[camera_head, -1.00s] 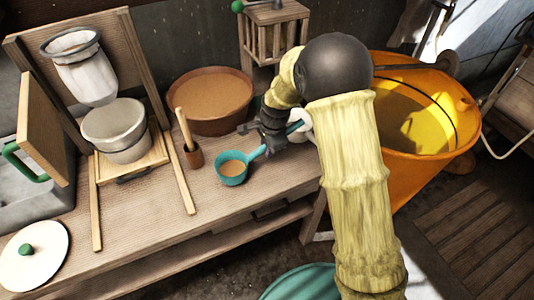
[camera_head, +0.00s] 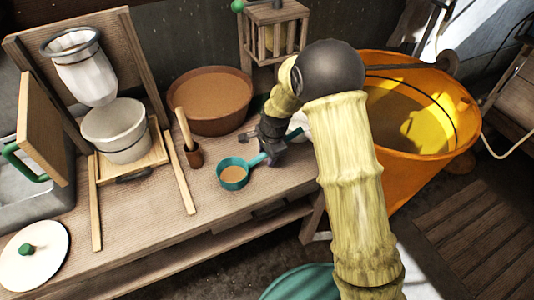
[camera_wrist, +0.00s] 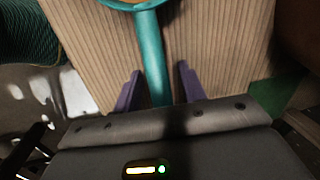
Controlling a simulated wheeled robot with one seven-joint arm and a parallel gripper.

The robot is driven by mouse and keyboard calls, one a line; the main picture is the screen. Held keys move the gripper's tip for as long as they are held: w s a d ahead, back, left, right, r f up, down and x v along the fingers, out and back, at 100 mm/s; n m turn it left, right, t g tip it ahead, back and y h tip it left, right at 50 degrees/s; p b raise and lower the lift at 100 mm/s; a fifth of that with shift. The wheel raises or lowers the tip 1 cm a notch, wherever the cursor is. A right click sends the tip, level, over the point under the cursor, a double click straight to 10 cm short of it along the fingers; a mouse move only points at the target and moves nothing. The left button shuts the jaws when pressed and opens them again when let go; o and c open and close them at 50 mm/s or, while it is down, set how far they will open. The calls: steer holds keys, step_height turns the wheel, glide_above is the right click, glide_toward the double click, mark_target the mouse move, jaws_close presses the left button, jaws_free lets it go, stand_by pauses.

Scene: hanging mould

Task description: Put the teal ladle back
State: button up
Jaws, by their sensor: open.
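The teal ladle (camera_head: 233,176) sits on the wooden bench in the head view, its cup upright and tan inside. Its handle points to the upper right, toward my gripper (camera_head: 273,154). In the wrist view, the teal handle (camera_wrist: 150,50) runs between the two purple fingers of my gripper (camera_wrist: 159,82). The fingers are open, with a gap on each side of the handle. Part of the cup rim shows at the top edge. The far end of the handle is hidden by my gripper.
A brown basin (camera_head: 211,98) of tan liquid stands behind the ladle. A wooden cup (camera_head: 194,157) with a stick is to its left. A white pot (camera_head: 116,130) stands further left, and an orange bucket (camera_head: 425,150) is on the right. The bench front (camera_head: 150,220) is clear.

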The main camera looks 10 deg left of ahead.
step_height(320, 180, up, 12)
steer(key=s+d, duration=0.1)
steer(key=shift+s+d, duration=0.25)
steer(key=shift+d, duration=0.1)
stand_by(0.6)
steer(key=s+d+r+n+t+h, duration=0.1)
steer(key=s+d+n, duration=0.9)
steer(key=s+d, duration=0.8)
steer(key=shift+d+n+h, duration=0.3)
steer(key=shift+d, duration=0.6)
steer(key=shift+s, duration=0.1)
steer(key=shift+c, duration=0.4)
